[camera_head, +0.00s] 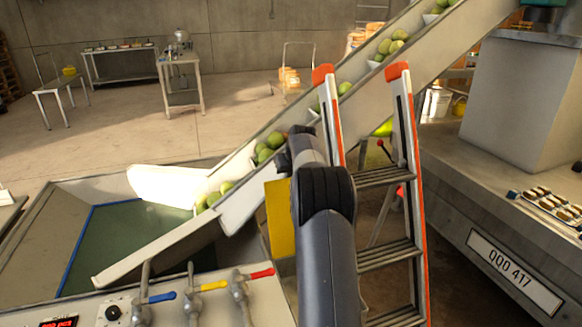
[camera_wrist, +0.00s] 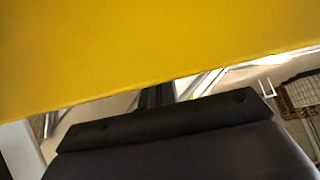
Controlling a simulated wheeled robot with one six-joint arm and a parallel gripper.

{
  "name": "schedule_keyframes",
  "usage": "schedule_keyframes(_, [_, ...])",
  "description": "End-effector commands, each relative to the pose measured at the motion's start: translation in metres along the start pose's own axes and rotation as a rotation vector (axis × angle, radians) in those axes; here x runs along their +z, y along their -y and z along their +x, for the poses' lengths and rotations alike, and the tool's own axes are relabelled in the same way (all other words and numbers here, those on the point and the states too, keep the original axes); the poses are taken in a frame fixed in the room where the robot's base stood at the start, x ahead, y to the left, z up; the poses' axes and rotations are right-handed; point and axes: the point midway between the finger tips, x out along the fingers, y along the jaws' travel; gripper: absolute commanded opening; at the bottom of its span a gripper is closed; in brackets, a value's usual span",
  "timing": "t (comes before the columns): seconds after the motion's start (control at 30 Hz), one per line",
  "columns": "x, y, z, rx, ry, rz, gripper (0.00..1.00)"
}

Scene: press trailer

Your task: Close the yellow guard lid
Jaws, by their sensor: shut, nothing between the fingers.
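The yellow guard lid (camera_head: 281,218) shows in the head view as an upright yellow panel just left of my arm, beside the conveyor's lower end. My arm hides its right part. In the wrist view the lid (camera_wrist: 150,45) fills the upper part of the picture, very close to the camera. My gripper (camera_wrist: 155,97) shows there as a dark shape below the lid's edge, its fingertips mostly hidden behind the lid. It is shut and empty. I cannot tell whether it touches the lid. In the head view my arm hides the fingers.
An orange-and-grey stepladder (camera_head: 384,179) stands close right of my arm. A sloped conveyor (camera_head: 240,203) carries green fruit past it. A control panel (camera_head: 185,303) with coloured levers is at the front left. A trailer counter (camera_head: 500,215) is at right. Open floor lies at back left.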

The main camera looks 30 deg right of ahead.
Motion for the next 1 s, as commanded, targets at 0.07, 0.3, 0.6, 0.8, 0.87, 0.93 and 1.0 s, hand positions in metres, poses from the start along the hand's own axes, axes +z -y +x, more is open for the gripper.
schedule_keyframes(0.07, [0.006, -0.001, -0.011, 0.002, -0.003, 0.002, 0.0])
schedule_keyframes(0.3, [0.023, 0.0, -0.023, 0.001, -0.002, 0.001, 0.0])
schedule_keyframes(0.6, [0.029, 0.0, -0.028, 0.001, -0.003, 0.001, 0.0])
schedule_keyframes(0.8, [0.029, -0.001, -0.028, 0.001, -0.003, 0.001, 0.0])
schedule_keyframes(0.87, [0.029, -0.001, -0.028, 0.001, -0.003, 0.001, 0.0])
schedule_keyframes(0.93, [0.029, -0.001, -0.028, 0.001, -0.005, 0.001, 0.0])
schedule_keyframes(1.0, [0.029, -0.001, -0.028, 0.001, -0.01, 0.001, 0.0])
